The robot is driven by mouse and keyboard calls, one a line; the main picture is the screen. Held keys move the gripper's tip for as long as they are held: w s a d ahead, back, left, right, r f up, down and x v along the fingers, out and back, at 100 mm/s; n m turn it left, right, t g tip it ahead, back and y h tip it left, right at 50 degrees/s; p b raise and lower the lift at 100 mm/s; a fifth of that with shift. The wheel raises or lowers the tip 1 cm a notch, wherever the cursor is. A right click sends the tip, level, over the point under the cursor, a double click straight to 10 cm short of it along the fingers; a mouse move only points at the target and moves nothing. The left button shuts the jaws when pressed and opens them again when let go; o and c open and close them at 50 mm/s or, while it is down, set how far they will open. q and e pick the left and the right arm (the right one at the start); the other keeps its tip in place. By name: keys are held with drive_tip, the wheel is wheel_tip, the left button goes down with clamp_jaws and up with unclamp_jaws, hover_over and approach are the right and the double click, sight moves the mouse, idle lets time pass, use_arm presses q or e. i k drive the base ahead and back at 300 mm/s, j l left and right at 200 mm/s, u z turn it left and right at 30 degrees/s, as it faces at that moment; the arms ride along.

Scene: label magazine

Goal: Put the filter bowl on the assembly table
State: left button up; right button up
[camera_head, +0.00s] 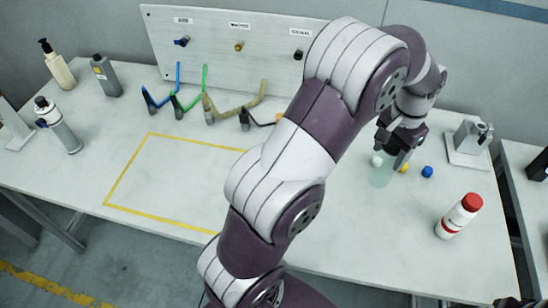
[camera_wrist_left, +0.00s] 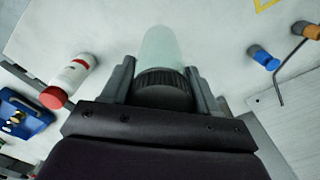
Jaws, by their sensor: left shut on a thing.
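The filter bowl (camera_head: 381,174) looks like a pale green, see-through cylinder under my left gripper (camera_head: 401,150) at the right of the table. In the left wrist view the clear bowl (camera_wrist_left: 162,48) has a dark ribbed collar, which sits between the two fingers of my left gripper (camera_wrist_left: 163,85). The gripper is shut on it. I cannot tell whether the bowl's far end touches the table. The assembly table (camera_head: 340,232) is light grey, with a yellow outlined rectangle (camera_head: 126,171) left of my arm.
A red-capped white bottle (camera_head: 459,216) stands at the right front; a metal fixture (camera_head: 468,142) stands behind it. A blue cap (camera_head: 427,171) lies near the bowl. Bottles (camera_head: 58,127) stand at the left. The outlined area is clear.

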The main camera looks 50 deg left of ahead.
sight(167, 176)
drive_tip(key=k+j, duration=0.15)
drive_tip(key=j, duration=0.2)
drive_tip(key=k+j, duration=0.15)
drive_tip(key=j, duration=0.2)
drive_tip(key=k+j, duration=0.15)
drive_tip(key=j, duration=0.2)
drive_tip(key=k+j, duration=0.1)
drive_tip(key=j, duration=0.25)
drive_tip(key=k+j, duration=0.15)
drive_tip(key=j, duration=0.2)
drive_tip(key=k+j, duration=0.15)
drive_tip(key=j, duration=0.2)
